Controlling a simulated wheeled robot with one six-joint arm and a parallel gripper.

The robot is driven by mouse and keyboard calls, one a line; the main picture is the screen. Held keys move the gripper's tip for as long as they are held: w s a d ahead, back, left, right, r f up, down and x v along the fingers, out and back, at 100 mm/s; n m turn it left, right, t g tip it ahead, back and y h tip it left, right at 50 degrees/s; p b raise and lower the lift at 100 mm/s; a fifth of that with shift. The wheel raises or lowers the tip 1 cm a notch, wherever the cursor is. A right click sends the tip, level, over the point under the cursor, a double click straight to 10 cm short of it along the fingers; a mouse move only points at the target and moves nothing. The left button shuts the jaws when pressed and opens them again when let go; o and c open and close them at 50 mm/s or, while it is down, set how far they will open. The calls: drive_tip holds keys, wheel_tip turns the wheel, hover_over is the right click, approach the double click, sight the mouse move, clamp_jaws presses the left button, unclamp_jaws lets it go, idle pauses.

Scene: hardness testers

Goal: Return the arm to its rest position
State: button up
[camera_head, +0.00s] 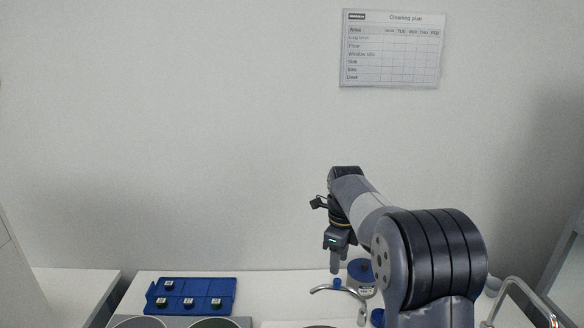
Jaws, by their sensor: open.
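My arm reaches from the lower right over the table, bends at its raised far end and points down. My gripper (335,262) hangs at that end, just below a small green light. It is open, with no object visible between its fingers. The near part of my arm hides the table's right side. The fingers are small, and whether they touch the things below cannot be told.
A blue tray (222,283) with several small dark pieces lies on the white table (270,283) at left. A grey surface with round discs (215,323) is in front of it. A metal rail (527,287) stands at right. A cleaning plan (392,48) hangs on the bare wall.

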sight(337, 281)
wheel_tip(337, 281, down, 7)
drive_tip(key=shift+r+p, duration=0.1)
drive_tip(key=shift+p, duration=0.45)
drive_tip(key=shift+s+r+n, duration=0.1)
drive_tip(key=shift+s+n, duration=0.15)
drive_tip(key=shift+n, duration=0.05)
drive_tip(key=shift+w, duration=0.1)
